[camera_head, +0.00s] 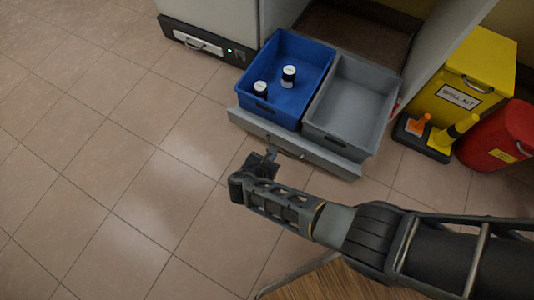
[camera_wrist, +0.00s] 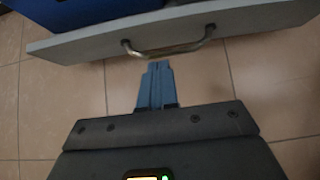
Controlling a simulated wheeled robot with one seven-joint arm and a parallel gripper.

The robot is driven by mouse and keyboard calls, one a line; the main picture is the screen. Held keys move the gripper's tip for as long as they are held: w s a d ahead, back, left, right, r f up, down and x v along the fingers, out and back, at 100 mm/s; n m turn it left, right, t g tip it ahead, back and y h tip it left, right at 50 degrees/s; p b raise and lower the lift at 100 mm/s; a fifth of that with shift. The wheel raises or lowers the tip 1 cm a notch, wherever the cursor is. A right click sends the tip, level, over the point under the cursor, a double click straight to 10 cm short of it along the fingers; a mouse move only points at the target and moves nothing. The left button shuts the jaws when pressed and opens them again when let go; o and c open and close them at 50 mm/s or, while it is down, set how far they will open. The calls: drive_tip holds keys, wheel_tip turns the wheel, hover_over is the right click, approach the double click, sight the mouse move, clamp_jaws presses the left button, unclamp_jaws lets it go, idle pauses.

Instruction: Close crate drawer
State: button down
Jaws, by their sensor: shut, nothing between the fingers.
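The crate drawer (camera_head: 318,152) is pulled out of the grey cabinet and stands open. My gripper (camera_head: 272,156) is in front of the drawer. In the wrist view its blue fingers (camera_wrist: 158,66) are shut and empty, with their tips just below the handle (camera_wrist: 170,48). I cannot tell whether they touch it.
A yellow spill kit box (camera_head: 462,85), a red bin (camera_head: 498,135) and a dark tray with orange and yellow items stand to the right. An open cabinet door (camera_head: 445,40) is beside the drawer. A wooden surface (camera_head: 335,280) is at the bottom. The tiled floor on the left is clear.

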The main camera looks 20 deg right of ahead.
sight(284, 140)
drive_tip(key=w+d+f, duration=0.1)
drive_tip(key=w+d+f+b, duration=0.1)
drive_tip(key=d, duration=0.1)
drive_tip(key=w+d+f+b, duration=0.1)
drive_tip(key=d, duration=0.1)
drive_tip(key=shift+w, duration=0.25)
drive_tip(key=shift+w+d, duration=0.35)
drive_tip(key=shift+d, duration=0.05)
drive_tip(key=shift+r, duration=0.1)
